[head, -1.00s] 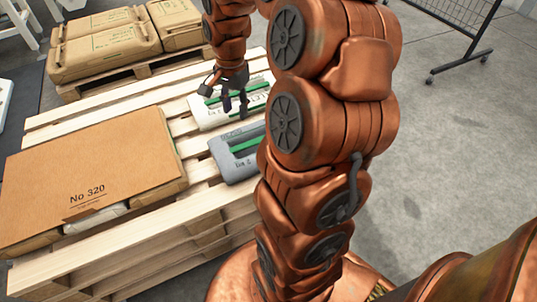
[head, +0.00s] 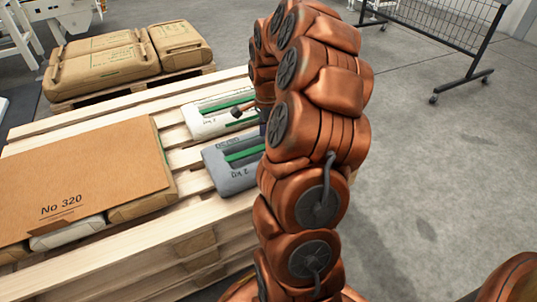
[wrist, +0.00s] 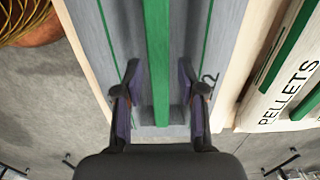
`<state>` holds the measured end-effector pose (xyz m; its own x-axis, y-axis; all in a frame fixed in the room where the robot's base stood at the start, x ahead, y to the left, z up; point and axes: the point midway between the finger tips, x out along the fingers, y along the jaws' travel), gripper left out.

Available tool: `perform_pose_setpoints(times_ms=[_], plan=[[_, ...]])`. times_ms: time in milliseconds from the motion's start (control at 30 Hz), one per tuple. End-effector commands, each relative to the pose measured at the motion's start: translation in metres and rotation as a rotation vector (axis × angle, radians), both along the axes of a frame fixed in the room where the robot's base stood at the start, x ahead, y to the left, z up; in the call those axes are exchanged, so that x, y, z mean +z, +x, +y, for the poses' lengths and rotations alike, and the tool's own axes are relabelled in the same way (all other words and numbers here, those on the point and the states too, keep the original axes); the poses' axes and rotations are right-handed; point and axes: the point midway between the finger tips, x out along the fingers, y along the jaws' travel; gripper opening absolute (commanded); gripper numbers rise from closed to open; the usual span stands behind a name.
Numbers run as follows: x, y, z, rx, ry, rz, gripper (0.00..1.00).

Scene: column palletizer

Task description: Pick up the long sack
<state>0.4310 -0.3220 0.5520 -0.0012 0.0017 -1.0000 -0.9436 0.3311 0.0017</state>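A grey sack (head: 232,178) with a green band lies on the near wooden pallet, its right part hidden behind my arm in the head view. A white sack (head: 205,127) with green stripes lies just behind it. In the wrist view my gripper (wrist: 158,72) is open and empty over the grey sack (wrist: 118,20), one finger on each side of its green band. The white sack marked PELLETS (wrist: 290,95) lies to the right there. I cannot tell how high the fingers are above the grey sack, or which sack is longer.
A brown cardboard sheet (head: 80,180) marked No 320 covers sacks at the left of the pallet (head: 150,262). Brown sacks (head: 100,62) lie on another pallet behind. A wire-mesh stand (head: 440,25) is at the back right.

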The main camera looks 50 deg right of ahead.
Motion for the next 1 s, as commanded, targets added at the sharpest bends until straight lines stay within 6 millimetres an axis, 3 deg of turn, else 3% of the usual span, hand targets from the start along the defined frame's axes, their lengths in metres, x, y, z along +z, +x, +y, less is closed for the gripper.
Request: perform_pose_setpoints(times_ms=[400,667,1000], plan=[[-0.048,-0.004,0.0,0.001,0.001,0.001,0.4],[-0.051,-0.003,0.0,0.001,-0.001,-0.001,0.4],[-0.05,-0.004,0.0,0.001,-0.001,-0.001,0.06]])
